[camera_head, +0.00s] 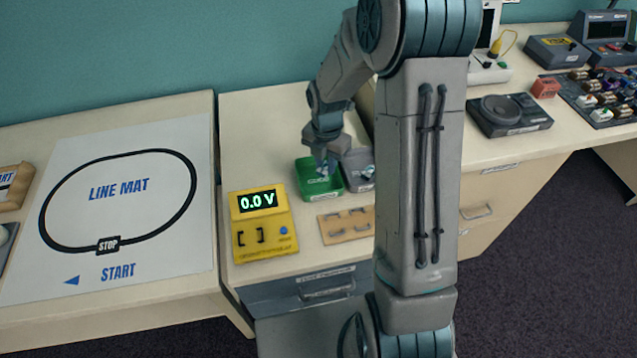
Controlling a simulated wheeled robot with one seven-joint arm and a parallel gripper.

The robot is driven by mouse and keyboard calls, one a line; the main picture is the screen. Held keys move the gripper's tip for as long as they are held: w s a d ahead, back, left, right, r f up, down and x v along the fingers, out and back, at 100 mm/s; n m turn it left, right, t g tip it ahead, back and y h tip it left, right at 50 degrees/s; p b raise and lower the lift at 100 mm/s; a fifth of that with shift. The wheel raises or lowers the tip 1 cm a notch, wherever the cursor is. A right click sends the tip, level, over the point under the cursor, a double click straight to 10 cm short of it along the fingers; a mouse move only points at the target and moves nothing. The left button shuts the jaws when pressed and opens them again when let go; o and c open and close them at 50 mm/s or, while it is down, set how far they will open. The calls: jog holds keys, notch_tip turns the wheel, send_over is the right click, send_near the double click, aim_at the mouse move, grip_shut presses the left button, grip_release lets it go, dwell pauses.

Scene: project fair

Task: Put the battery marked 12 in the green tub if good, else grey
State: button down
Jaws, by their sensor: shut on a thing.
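My gripper (323,168) points down over the green tub (318,190), its fingertips at or just inside the tub's opening. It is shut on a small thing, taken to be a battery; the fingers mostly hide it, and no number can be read. The grey tub (354,182) stands just right of the green one, partly hidden behind my arm. A small pale bit shows at its right side, too unclear to name. The yellow battery tester (261,240) to the left reads 0.0 V, and its black-bracketed cradle looks empty.
A wooden rack (345,226) with several holders lies in front of the tubs; my upright arm link hides its right end. The line mat (125,220) covers the left table. A dark device with a round dial (508,114) and other gear stand at right.

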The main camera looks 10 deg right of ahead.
jog(key=shift+f, duration=0.6)
jog(key=c, duration=1.1)
grip_release()
notch_tip(320, 180, up, 14)
jog(key=shift+f, duration=0.1)
